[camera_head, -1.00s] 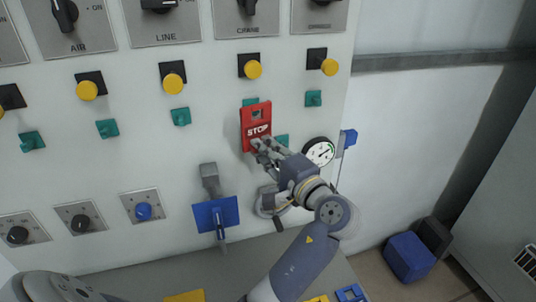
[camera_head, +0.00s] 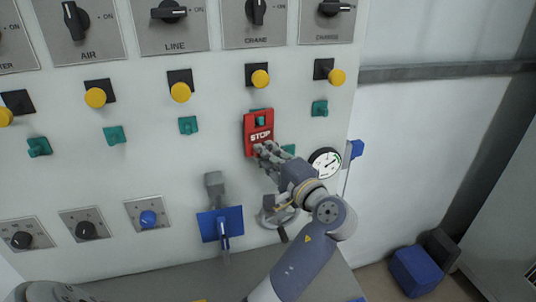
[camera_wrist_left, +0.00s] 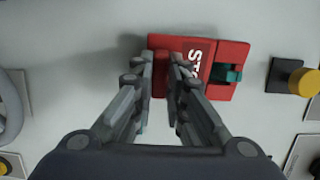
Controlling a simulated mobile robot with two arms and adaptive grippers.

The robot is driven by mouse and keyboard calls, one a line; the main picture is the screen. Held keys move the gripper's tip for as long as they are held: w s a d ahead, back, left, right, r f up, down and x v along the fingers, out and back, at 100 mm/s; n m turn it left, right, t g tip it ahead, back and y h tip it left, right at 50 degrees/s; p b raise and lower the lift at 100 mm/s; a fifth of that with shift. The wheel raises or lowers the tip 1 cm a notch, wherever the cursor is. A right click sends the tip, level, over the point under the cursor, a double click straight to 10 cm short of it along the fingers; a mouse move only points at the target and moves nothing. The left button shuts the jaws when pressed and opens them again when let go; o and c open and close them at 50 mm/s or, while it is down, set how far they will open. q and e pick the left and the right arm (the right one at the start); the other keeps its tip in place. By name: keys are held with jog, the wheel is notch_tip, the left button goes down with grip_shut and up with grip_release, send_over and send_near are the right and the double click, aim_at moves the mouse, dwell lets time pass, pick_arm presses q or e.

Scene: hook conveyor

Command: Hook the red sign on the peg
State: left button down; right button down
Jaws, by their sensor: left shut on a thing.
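The red STOP sign (camera_head: 257,142) is upright against the white panel, and it also shows in the left wrist view (camera_wrist_left: 193,52). A teal peg (camera_head: 261,120) shows through the opening in its upper part, and the wrist view shows the peg (camera_wrist_left: 229,74) standing out through that opening. My left gripper (camera_head: 262,153) is shut on the sign's lower edge. In the wrist view, its two fingers (camera_wrist_left: 162,66) pinch a red tab there. How deep the peg sits in the opening is hard to tell. My right gripper is not seen.
Yellow buttons (camera_head: 260,79) run in a row above. More teal pegs (camera_head: 188,125) are on the panel to the sides. A round gauge (camera_head: 325,162) and a valve wheel (camera_head: 269,217) are near my arm. A blue plate (camera_head: 208,228) is lower left.

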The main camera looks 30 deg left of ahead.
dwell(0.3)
pick_arm(q)
jog(key=c, duration=1.5)
grip_release()
jog(key=shift+c, duration=0.2)
